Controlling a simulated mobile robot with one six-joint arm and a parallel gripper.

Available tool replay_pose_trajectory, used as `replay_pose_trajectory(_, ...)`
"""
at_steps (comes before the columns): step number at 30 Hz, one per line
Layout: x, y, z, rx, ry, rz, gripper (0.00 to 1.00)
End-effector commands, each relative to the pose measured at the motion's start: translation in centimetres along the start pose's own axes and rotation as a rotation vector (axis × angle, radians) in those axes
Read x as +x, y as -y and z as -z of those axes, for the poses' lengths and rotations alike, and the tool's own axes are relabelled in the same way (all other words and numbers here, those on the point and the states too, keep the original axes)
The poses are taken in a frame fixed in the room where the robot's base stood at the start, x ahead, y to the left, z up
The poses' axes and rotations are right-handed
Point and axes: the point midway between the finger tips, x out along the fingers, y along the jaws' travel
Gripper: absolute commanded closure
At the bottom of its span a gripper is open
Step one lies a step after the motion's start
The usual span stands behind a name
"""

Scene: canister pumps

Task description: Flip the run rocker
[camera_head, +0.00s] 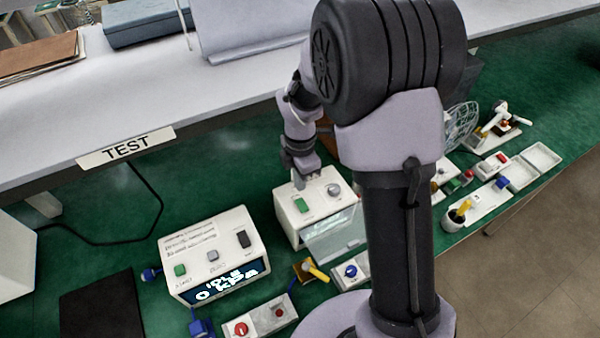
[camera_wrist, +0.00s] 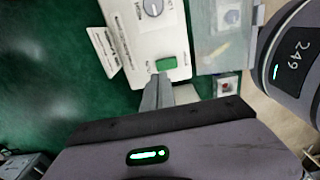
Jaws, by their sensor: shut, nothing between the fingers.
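A white canister pump box (camera_head: 288,222) stands on the green mat with a green rocker (camera_head: 301,204) and a round grey knob (camera_head: 333,190) on top. In the wrist view the green rocker (camera_wrist: 166,64) sits near the edge of the white top, with small print beside it too blurred to read. My gripper (camera_head: 299,184) is over the rocker's side of the box. In the wrist view my gripper (camera_wrist: 160,80) is shut and empty, its fingertips right beside the rocker. I cannot tell whether they touch it. Which way the rocker is tilted is unclear.
A second white box (camera_head: 213,252) at left has green, grey and black switches and a display reading IDLE, 0 kPa. A clear canister (camera_head: 335,240) fronts the pump. A yellow-handled valve (camera_head: 312,270) and a red-knob box (camera_head: 258,322) stand nearer. A shelf labelled TEST (camera_head: 126,147) overhangs behind.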

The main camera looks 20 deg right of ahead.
Motion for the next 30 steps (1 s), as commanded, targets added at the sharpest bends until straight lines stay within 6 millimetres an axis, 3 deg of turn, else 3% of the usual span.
replay_pose_trajectory(3,2.8,0.1,0.0,-0.001,0.0,0.003,1.0)
replay_pose_trajectory(9,5.5,0.0,0.0,0.0,0.0,0.001,1.0)
replay_pose_trajectory(30,6.5,-0.1,0.0,0.0,0.0,0.001,1.0)
